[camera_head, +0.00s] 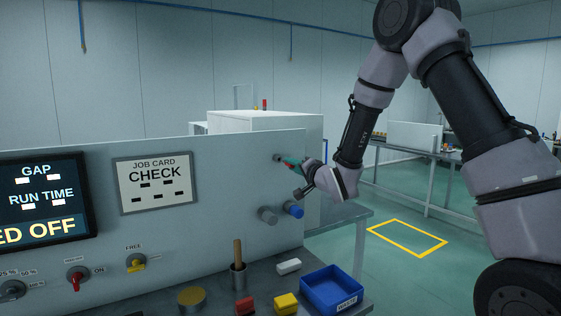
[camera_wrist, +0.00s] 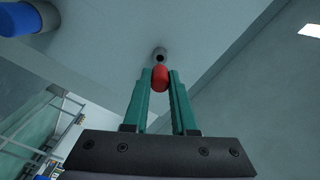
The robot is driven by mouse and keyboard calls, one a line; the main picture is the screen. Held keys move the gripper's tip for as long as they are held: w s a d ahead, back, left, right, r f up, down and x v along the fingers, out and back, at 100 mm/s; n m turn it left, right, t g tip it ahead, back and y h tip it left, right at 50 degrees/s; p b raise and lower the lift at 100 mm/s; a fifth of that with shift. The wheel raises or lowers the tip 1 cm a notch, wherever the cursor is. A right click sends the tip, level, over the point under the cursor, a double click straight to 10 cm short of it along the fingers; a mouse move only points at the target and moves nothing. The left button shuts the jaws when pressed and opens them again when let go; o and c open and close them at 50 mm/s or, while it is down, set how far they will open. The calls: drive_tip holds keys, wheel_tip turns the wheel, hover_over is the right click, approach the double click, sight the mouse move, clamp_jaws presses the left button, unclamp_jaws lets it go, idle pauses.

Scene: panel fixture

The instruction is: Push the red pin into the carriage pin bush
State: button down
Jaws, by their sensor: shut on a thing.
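The red pin (camera_wrist: 160,78) is between the green fingertips of my gripper (camera_wrist: 161,82), which is shut on it. Its rounded red end shows in the wrist view; the rest is hidden by the fingers. The pin bush (camera_wrist: 159,53) is a small grey ring with a dark hole in the panel face, just beyond the pin. I cannot tell whether the pin touches it. In the head view, my gripper (camera_head: 291,162) is at the panel's upper right, with its tips close to the bush (camera_head: 277,157).
A grey knob (camera_head: 268,215) and a blue knob (camera_head: 293,209) stick out of the panel below my gripper. On the ledge are a blue waste bin (camera_head: 333,287), a holder with a wooden handle (camera_head: 238,270) and several small blocks. Free space lies right of the panel.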

drive_tip(key=shift+v, duration=1.85)
drive_tip(key=c, duration=1.3)
unclamp_jaws()
drive_tip(key=shift+w, duration=0.1)
clamp_jaws()
